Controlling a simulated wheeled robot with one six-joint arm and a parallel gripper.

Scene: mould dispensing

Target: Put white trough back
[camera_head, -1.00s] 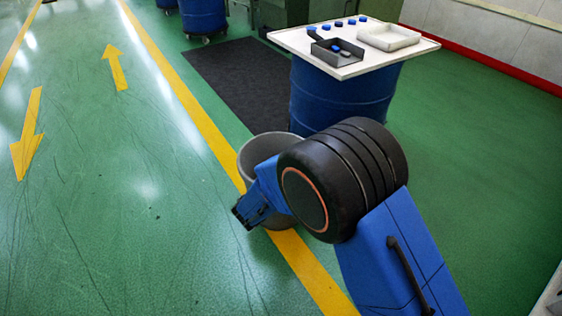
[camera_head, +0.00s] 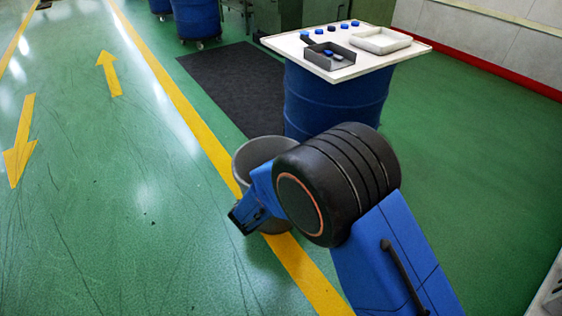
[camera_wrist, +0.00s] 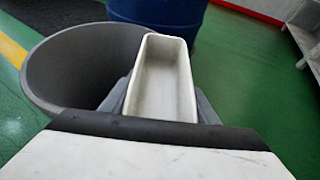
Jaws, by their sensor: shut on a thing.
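The white trough (camera_wrist: 163,78) is a long, narrow, open box. In the wrist view it is held between the two grey fingers of my gripper (camera_wrist: 160,100), and its visible inside looks empty. In the head view my gripper (camera_head: 246,214) is low, in front of the grey bin; the trough cannot be made out there. A white-topped table (camera_head: 330,72) on a blue drum (camera_head: 335,100) stands farther back, well apart from my gripper. A wider pale tray (camera_head: 381,40) and a dark grey tray (camera_head: 316,59) holding small blue and pale pieces sit on it.
The grey bin (camera_head: 254,152) stands between my gripper and the table; in the wrist view it is left of the trough. Several blue pieces (camera_head: 331,27) line the table's back. A dark mat (camera_head: 235,85) lies left of the drum. Green floor is clear at left and right.

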